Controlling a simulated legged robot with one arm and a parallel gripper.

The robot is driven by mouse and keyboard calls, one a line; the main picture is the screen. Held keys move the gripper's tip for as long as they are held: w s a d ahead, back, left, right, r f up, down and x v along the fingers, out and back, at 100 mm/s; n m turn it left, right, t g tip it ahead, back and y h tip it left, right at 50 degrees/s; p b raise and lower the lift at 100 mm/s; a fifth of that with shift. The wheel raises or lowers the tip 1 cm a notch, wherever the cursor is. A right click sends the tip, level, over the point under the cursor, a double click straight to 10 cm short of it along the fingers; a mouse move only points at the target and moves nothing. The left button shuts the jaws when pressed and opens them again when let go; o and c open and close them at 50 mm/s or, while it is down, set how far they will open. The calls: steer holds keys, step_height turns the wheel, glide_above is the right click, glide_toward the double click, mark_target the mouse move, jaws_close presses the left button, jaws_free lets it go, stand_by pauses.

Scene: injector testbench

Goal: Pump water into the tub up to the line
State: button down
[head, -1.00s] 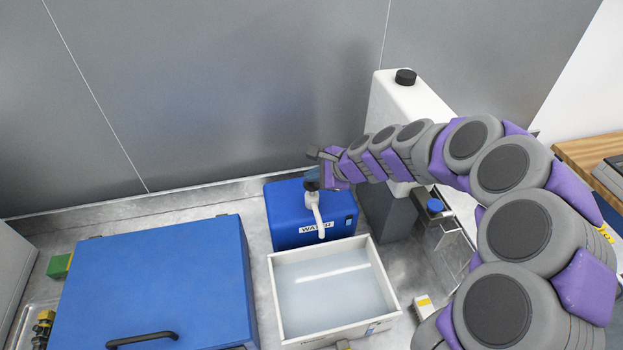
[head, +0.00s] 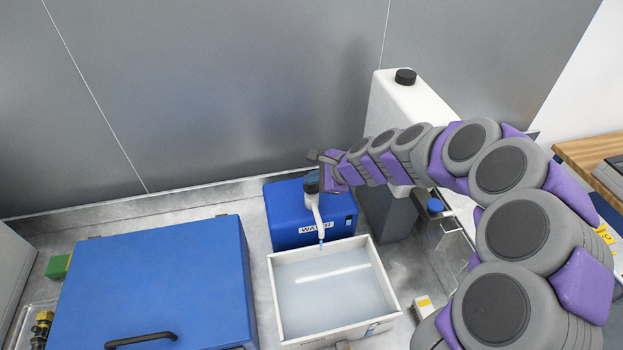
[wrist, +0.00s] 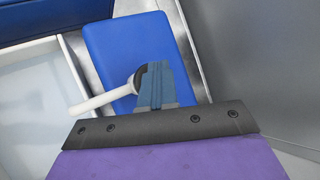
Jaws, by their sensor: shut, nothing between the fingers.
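A blue water container (head: 285,205) labelled WATER stands at the back of the bench. A pump with a white spout (head: 316,215) sits on its top, and the spout reaches forward over the tub's back edge. A bit of blue shows at the spout's tip. The white tub (head: 392,302) stands in front and holds pale water; I cannot make out the line. My gripper (head: 326,174) is shut and empty, right over the dark pump head. In the wrist view, its blue-grey fingers (wrist: 155,85) cover most of the pump head, beside the white spout (wrist: 100,102).
A large blue lidded box (head: 155,280) stands left of the tub. A tall white canister (head: 400,105) with a black cap stands behind my arm. A small yellow-and-white block (head: 423,307) lies right of the tub. A grey wall closes the back.

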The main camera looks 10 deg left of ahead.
mark_target(315, 187)
steer(key=shift+f, duration=0.55)
stand_by(0.4)
steer(key=shift+r, duration=0.2)
steer(key=shift+d+r+p, duration=0.2)
steer(key=shift+r+p, duration=1.45)
steer(key=shift+r, duration=0.5)
steer(key=shift+r+p, duration=1.95)
steer(key=shift+r, duration=0.5)
stand_by(1.8)
